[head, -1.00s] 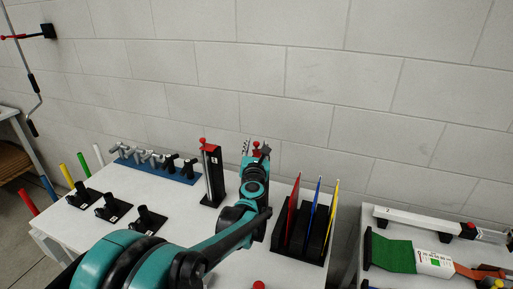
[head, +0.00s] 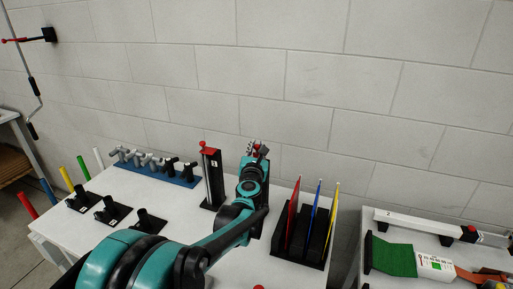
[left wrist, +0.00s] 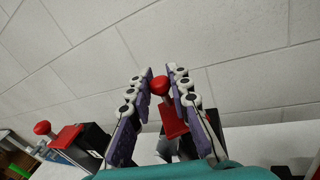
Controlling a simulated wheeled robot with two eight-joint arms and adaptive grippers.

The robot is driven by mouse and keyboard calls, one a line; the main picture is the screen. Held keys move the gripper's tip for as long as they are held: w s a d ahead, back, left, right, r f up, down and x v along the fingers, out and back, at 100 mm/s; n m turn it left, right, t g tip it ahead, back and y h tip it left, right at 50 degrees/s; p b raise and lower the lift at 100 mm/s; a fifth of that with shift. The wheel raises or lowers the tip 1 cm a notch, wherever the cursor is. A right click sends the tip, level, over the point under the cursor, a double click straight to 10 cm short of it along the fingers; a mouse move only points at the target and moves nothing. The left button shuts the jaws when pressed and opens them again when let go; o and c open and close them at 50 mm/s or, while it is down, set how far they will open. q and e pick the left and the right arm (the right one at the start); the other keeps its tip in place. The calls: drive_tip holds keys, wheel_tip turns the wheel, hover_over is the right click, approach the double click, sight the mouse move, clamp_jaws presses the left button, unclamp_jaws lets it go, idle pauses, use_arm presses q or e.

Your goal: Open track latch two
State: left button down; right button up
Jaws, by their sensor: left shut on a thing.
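A black upright track latch post with a red top and red knob (head: 211,178) stands left of my left arm. A second red-topped latch (head: 263,150) is beside my left gripper (head: 256,151), its post mostly hidden by my arm. In the left wrist view, my left gripper (left wrist: 161,88) is shut on this latch's round red knob (left wrist: 160,85), with the red latch body (left wrist: 173,120) below it. The first post's red knob (left wrist: 42,128) shows at the left there. My right gripper is not in view.
The white table (head: 120,194) also holds a blue rack (head: 158,170) of grey and black fittings, several black holders and coloured rods on the left. A black stand (head: 297,247) with red, blue and yellow upright pieces is close right of my arm. A brick wall is behind.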

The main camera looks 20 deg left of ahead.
use_arm(q)
drive_tip(key=m+h, duration=0.1)
drive_tip(key=h, duration=0.1)
drive_tip(key=m+t+h, duration=0.1)
drive_tip(key=h, duration=0.1)
drive_tip(key=shift+w+d+m+p, duration=0.1)
drive_tip(key=shift+w+m+p, duration=0.2)
drive_tip(key=shift+w+p, duration=0.1)
drive_tip(key=shift+w+d+m+h, duration=0.25)
drive_tip(key=shift+m+h, duration=0.45)
drive_tip(key=shift+h, duration=0.4)
drive_tip(key=shift+w+d+m+h, duration=0.15)
drive_tip(key=shift+d+m+h, duration=0.1)
drive_tip(key=shift+m+h, duration=0.65)
drive_tip(key=shift+h, duration=0.3)
drive_tip(key=c, duration=1.4)
unclamp_jaws()
drive_tip(key=shift+o, duration=0.2)
drive_tip(key=s+a, duration=0.1)
drive_tip(key=s, duration=1.1)
drive_tip(key=shift+a, duration=0.4)
